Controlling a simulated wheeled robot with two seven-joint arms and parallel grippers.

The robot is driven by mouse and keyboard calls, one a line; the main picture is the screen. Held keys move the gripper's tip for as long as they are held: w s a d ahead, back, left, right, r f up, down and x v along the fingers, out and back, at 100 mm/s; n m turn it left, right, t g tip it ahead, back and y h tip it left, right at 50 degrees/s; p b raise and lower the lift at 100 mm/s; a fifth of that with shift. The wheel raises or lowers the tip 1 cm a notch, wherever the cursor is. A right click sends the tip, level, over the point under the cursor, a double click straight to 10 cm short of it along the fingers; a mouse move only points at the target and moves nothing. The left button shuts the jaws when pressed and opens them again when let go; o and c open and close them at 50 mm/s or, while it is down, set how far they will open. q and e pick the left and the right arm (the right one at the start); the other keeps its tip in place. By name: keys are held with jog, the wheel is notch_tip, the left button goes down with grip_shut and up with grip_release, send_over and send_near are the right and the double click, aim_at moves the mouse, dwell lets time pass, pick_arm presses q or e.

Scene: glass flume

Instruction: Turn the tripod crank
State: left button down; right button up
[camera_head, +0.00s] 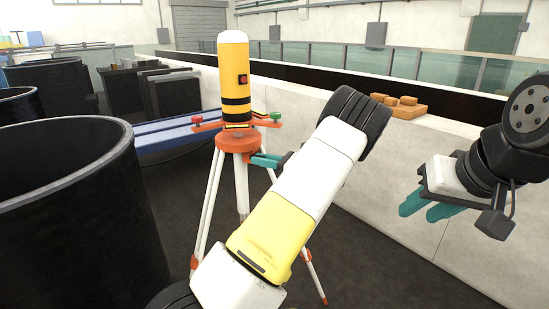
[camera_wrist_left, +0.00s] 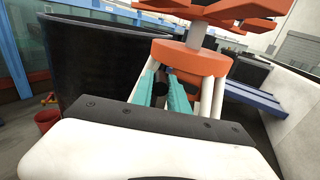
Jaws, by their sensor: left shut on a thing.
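The tripod has an orange head (camera_head: 238,141) with white legs, and a yellow instrument (camera_head: 234,75) with black bands stands upright on top. My left gripper (camera_head: 264,160) reaches to the right side of the tripod just under the head. In the left wrist view its teal fingers (camera_wrist_left: 170,95) are close together below the orange head (camera_wrist_left: 190,57). They are shut on the tripod crank, which is mostly hidden between and behind them. My right gripper (camera_head: 428,208) hangs at the right, its two teal fingertips apart and empty, away from the tripod.
A large black tub (camera_head: 75,220) stands at the left. A long white flume wall (camera_head: 400,190) with glass panels runs along the right, with wooden blocks (camera_head: 400,106) on its ledge. Blue beams (camera_head: 170,132) lie behind the tripod. Dark floor surrounds the tripod legs.

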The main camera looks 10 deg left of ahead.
pick_arm(q)
jog(key=shift+f+n, duration=0.65)
jog(key=shift+n, duration=0.55)
jog(key=shift+f+n, duration=0.65)
jog(key=shift+n, duration=0.55)
